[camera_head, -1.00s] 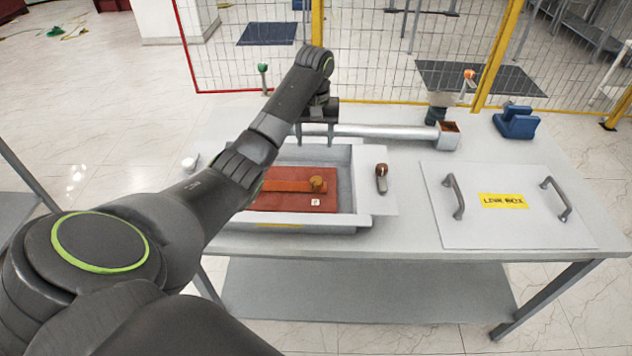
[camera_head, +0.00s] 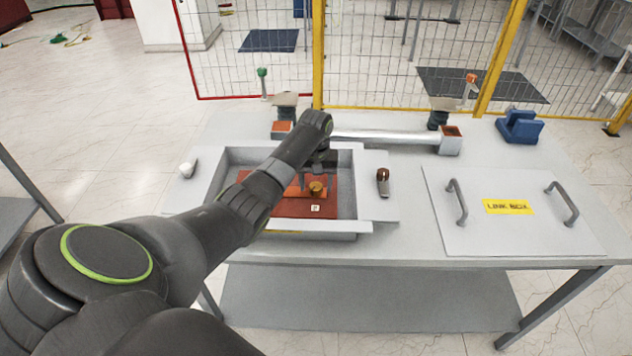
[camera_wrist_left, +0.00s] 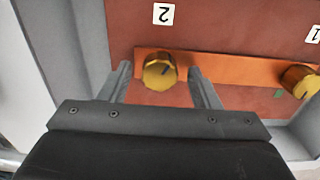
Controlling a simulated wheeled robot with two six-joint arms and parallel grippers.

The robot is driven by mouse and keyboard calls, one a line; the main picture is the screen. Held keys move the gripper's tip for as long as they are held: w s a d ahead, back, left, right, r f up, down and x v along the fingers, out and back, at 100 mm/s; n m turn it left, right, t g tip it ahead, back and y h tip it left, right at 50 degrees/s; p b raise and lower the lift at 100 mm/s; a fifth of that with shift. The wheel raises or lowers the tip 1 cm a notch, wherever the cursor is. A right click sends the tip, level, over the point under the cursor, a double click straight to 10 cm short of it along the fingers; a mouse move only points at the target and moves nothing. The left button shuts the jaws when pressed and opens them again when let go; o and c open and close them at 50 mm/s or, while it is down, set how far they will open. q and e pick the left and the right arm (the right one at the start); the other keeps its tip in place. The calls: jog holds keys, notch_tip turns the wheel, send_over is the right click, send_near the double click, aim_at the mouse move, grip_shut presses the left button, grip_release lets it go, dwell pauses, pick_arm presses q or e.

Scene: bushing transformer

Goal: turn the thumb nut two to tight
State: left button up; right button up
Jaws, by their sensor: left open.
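Thumb nut two (camera_head: 317,188) is a brass knob at the right end of a copper bar (camera_head: 290,186) inside an open grey box (camera_head: 365,200). My left gripper (camera_head: 318,180) points down at it from above. In the left wrist view, the left gripper's fingers (camera_wrist_left: 160,80) are open, one on each side of thumb nut two (camera_wrist_left: 158,72), with gaps visible between them and the nut. A white label "2" (camera_wrist_left: 163,14) is on the red-brown board (camera_wrist_left: 225,25) by the nut. Another brass nut (camera_wrist_left: 298,82) sits near label "1" (camera_wrist_left: 313,35). My right gripper is not in view.
A grey lid marked "LINK BOX" (camera_head: 508,207) with two handles lies on the table to the right. A small brown-topped part (camera_head: 383,180) stands beside the box. A silver tube (camera_head: 385,137) and blue block (camera_head: 519,125) lie at the back.

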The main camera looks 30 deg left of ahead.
pick_arm(q)
jog(key=shift+c, duration=0.4)
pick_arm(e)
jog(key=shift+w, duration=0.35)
pick_arm(q)
jog(key=c, duration=0.9)
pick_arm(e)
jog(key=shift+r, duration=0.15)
